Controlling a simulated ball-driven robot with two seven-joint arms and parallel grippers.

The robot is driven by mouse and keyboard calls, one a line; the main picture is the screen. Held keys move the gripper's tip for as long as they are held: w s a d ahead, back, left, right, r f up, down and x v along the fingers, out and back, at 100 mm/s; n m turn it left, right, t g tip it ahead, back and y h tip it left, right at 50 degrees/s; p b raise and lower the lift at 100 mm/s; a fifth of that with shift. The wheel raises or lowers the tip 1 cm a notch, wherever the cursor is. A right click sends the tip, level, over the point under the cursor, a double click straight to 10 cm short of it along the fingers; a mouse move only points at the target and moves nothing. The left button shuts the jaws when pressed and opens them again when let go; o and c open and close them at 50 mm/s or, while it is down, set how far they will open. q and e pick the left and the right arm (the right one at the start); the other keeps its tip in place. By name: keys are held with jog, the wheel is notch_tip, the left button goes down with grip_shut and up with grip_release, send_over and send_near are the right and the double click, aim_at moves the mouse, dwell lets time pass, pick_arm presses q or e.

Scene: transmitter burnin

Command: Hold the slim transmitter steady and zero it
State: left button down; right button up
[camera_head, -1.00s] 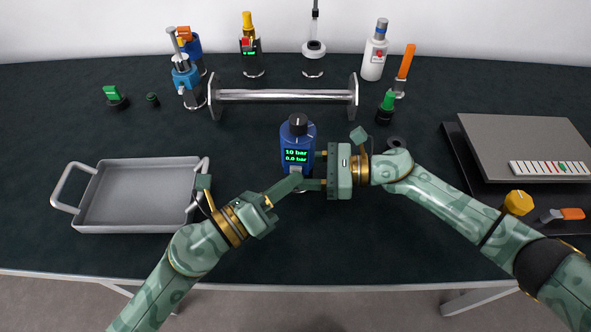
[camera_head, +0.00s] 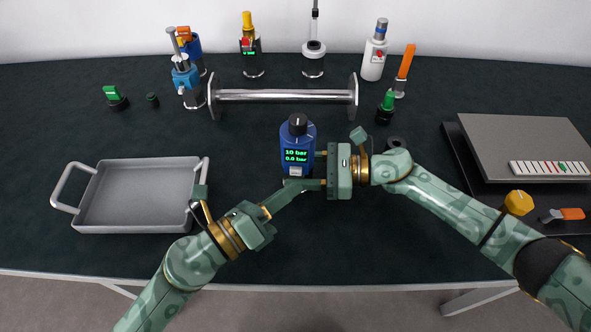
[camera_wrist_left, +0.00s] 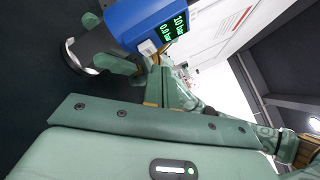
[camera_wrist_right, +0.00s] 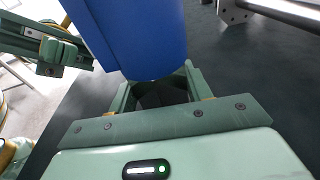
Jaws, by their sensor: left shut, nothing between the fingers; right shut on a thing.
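The slim transmitter (camera_head: 298,141) stands upright at the table's middle, with a blue body, a black cap and a green display reading "10 bar" and "0.0 bar". A pale square button (camera_head: 296,171) sits below the display; both also show in the left wrist view (camera_wrist_left: 148,47). My right gripper (camera_head: 312,170) is shut on the transmitter from the right; in the right wrist view its fingers (camera_wrist_right: 158,92) flank the dark lower part. My left gripper (camera_head: 290,189) is shut and empty, its tips just in front of and below the button. I cannot tell whether they touch it.
A grey tray (camera_head: 86,219) lies at left. A metal bar stand (camera_head: 285,96) is behind the transmitter, with several devices along the back. A raised grey plate (camera_head: 520,135) with a white strip is at right, near a yellow knob (camera_head: 518,203). The front middle table is clear.

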pick_arm(q)
jog(key=shift+s+a, duration=0.2)
jog(key=shift+s, duration=2.2)
pick_arm(e)
jog(key=o, duration=1.1)
jog(key=shift+c, duration=0.2)
